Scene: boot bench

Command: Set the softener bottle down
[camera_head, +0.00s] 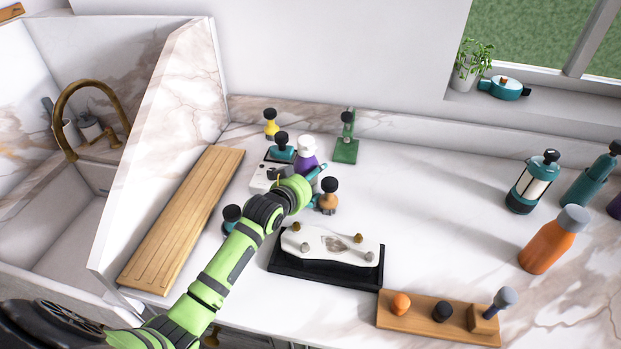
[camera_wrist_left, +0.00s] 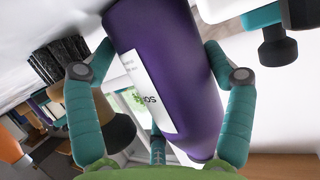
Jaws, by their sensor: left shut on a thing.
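The softener bottle (camera_head: 305,161) is purple with a white cap, on the far middle part of the bench in the head view. In the left wrist view the purple bottle (camera_wrist_left: 170,60) fills the middle, with a white label partly readable. My left gripper (camera_head: 312,178) has its teal fingers on both sides of the bottle and is shut on it. The fingers also show in the left wrist view (camera_wrist_left: 160,85). The arm hides the bottle's lower part in the head view, so I cannot tell whether its base touches the bench. My right gripper is not in view.
Close around the bottle stand a teal black-topped item (camera_head: 282,149), a brown black-topped item (camera_head: 328,197) and a green one (camera_head: 346,146). A black tray (camera_head: 310,277) lies nearer. An orange bottle (camera_head: 546,245) stands right. The bench (camera_head: 430,200) between is clear.

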